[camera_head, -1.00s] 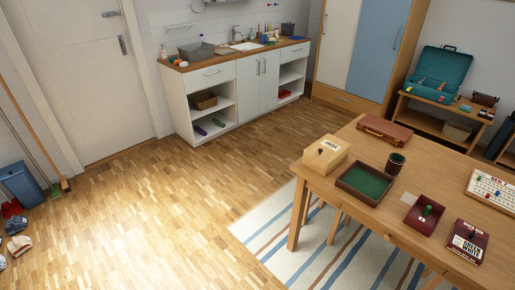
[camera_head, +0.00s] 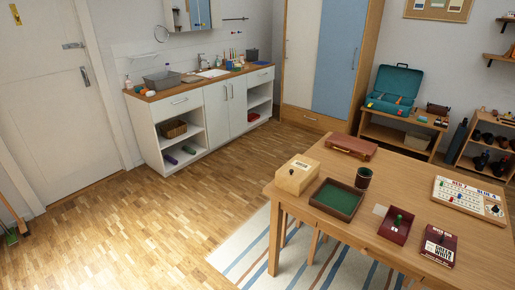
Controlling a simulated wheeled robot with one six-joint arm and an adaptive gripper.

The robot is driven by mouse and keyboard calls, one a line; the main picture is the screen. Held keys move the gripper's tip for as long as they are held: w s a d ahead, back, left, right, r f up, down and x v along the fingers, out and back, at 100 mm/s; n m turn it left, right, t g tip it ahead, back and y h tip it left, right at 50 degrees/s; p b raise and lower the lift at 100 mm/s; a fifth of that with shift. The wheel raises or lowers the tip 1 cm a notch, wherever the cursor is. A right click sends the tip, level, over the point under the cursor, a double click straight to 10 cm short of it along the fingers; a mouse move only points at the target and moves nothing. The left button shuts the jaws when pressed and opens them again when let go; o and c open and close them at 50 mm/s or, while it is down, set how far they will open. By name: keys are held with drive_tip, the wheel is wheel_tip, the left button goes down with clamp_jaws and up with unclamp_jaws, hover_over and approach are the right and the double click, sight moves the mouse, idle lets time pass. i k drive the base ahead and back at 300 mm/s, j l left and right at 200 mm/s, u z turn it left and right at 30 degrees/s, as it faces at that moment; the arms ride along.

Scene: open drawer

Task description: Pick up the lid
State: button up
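On the wooden table (camera_head: 455,205) at the right, a dark red lid-like piece with white lettering (camera_head: 437,246) lies near the front edge. Beside it on the left is a small dark red open box (camera_head: 397,226) with a green piece standing in it. A larger brown tray with a green lining (camera_head: 336,198) lies further left. I cannot tell for certain which piece is the lid. My gripper is not in view.
The table also holds a light wooden box (camera_head: 297,178), a dark cup (camera_head: 363,177), a reddish-brown case (camera_head: 351,147) and a white game board (camera_head: 469,198). A striped rug (camera_head: 235,262) lies under the table.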

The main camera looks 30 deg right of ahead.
sight(438, 245)
drive_tip(key=z, duration=1.7)
